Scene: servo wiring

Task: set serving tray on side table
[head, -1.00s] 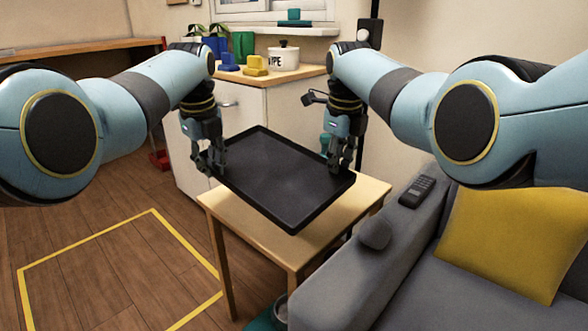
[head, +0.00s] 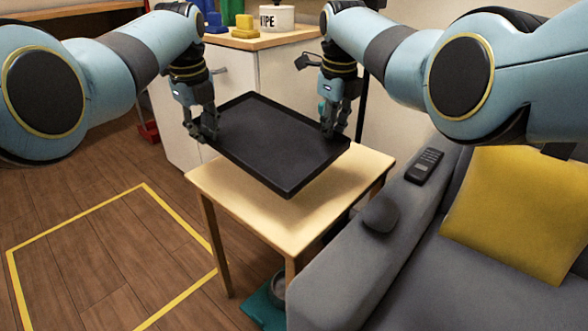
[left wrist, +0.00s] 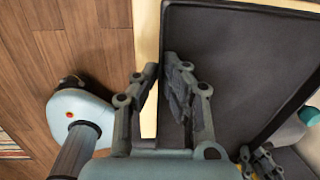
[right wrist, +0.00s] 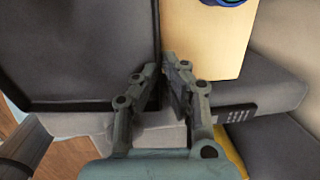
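The black serving tray (head: 275,145) is held roughly level over the wooden side table (head: 285,222), whose front part shows bare. The tray looks raised above the tabletop, but the exact gap cannot be told. My left gripper (head: 207,135) is at the tray's left edge; in the left wrist view its fingers (left wrist: 166,75) straddle the tray rim (left wrist: 164,30). My right gripper (head: 331,130) is at the tray's right edge, and its fingers (right wrist: 163,75) close around that rim in the right wrist view. The tray hides the back of the table.
A grey sofa (head: 350,260) with a remote (head: 425,165) and a yellow cushion (head: 520,210) stands close on the right. A white cabinet (head: 235,95) with containers is behind. A yellow outline (head: 75,218) marks open floor at left. A teal item (head: 262,305) lies beneath the table.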

